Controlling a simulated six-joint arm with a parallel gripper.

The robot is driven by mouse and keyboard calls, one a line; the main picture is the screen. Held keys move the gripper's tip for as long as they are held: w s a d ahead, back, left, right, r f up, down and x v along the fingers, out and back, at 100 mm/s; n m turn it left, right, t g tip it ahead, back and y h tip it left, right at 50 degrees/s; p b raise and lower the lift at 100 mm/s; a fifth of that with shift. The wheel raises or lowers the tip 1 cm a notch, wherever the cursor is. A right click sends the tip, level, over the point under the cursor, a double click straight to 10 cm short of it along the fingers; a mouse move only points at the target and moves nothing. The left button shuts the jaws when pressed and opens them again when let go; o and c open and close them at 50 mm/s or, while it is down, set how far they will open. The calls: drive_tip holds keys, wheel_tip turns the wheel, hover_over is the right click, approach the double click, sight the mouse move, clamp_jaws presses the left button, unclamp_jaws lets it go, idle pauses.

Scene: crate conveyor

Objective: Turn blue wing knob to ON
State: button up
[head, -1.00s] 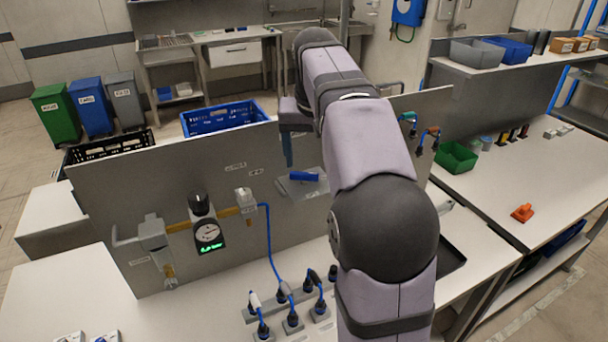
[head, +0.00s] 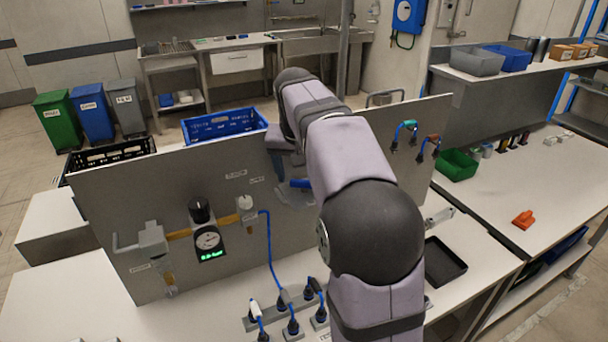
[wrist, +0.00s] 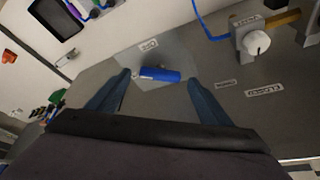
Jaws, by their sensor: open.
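The blue wing knob (wrist: 160,74) is a short blue bar on a pale plate on the grey panel. In the wrist view it lies between and beyond my two open fingertips, with nothing held. In the head view the knob (head: 300,184) shows only in part beside my arm. My gripper (wrist: 158,80) faces the panel with its blue fingers spread to either side of the knob; I cannot tell the remaining distance. In the head view my arm hides most of the gripper. A small label (wrist: 148,45) sits on the plate by the knob; its text is unreadable.
The upright panel (head: 130,210) also carries a black regulator knob (head: 199,209), a gauge with a green display (head: 209,240) and a white valve knob (head: 245,203). A blue hose (head: 270,250) runs down to plugs on the bench. A black tray (head: 442,262) lies at right.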

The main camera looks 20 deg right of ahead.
drive_tip(key=shift+w+d+f, duration=0.15)
drive_tip(key=shift+f, duration=0.4)
drive_tip(key=c, duration=1)
drive_tip(key=shift+c, duration=0.2)
drive_tip(key=shift+n, duration=0.4)
drive_tip(key=n+y+p, duration=0.1)
drive_tip(key=n, duration=0.1)
drive_tip(key=shift+d+n+t, duration=0.15)
drive_tip(key=shift+n+t, duration=0.15)
drive_tip(key=shift+n+y+p, duration=0.4)
drive_tip(key=shift+n+y, duration=0.3)
drive_tip(key=shift+n, duration=0.8)
